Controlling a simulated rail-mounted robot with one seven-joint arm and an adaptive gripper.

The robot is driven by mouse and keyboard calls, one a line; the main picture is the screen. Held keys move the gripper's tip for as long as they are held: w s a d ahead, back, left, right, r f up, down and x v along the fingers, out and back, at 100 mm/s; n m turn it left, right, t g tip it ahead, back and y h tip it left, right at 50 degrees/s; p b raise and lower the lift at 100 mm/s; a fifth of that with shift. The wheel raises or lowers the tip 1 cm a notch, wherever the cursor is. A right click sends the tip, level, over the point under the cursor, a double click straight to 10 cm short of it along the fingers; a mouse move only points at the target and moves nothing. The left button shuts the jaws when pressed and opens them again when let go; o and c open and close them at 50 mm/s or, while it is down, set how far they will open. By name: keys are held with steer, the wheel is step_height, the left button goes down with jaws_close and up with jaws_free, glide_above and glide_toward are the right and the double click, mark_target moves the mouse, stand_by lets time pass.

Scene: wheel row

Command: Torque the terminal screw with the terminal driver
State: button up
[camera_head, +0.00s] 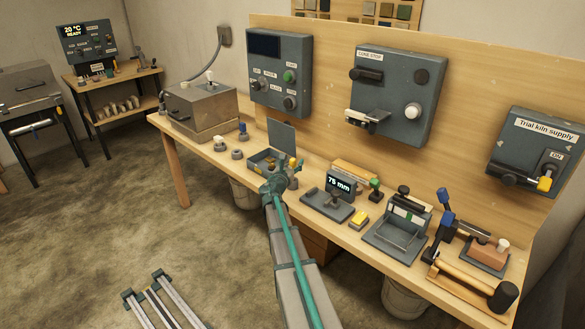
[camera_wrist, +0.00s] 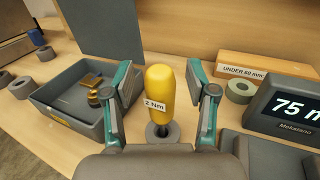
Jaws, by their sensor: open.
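The terminal driver (camera_wrist: 159,92) has an upright yellow handle labelled "2 Nm" and stands in a round grey holder (camera_wrist: 162,134) in the wrist view. My gripper (camera_wrist: 160,74) is open, with one teal-edged finger on each side of the handle. I cannot tell whether either finger touches it. In the head view my gripper (camera_head: 274,185) is over the bench's front edge, and the driver's yellow top (camera_head: 293,163) shows just beyond it. I cannot identify the terminal screw. Brass pieces (camera_wrist: 92,82) lie in the grey tray at left, but what they are is unclear.
The open grey tray (camera_wrist: 57,110) is close on the left, with its raised lid behind. A "75 mm" display (camera_wrist: 290,108) and a wooden block marked "UNDER 60 mm" (camera_wrist: 262,72) stand at right. The "Trial kiln supply" box (camera_head: 539,150) hangs on the back panel.

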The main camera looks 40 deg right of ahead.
steer(key=shift+c, duration=0.3)
jaws_close()
steer(key=shift+r, duration=0.15)
step_height(320, 180, up, 28)
steer(key=shift+b, duration=0.3)
stand_by(1.1)
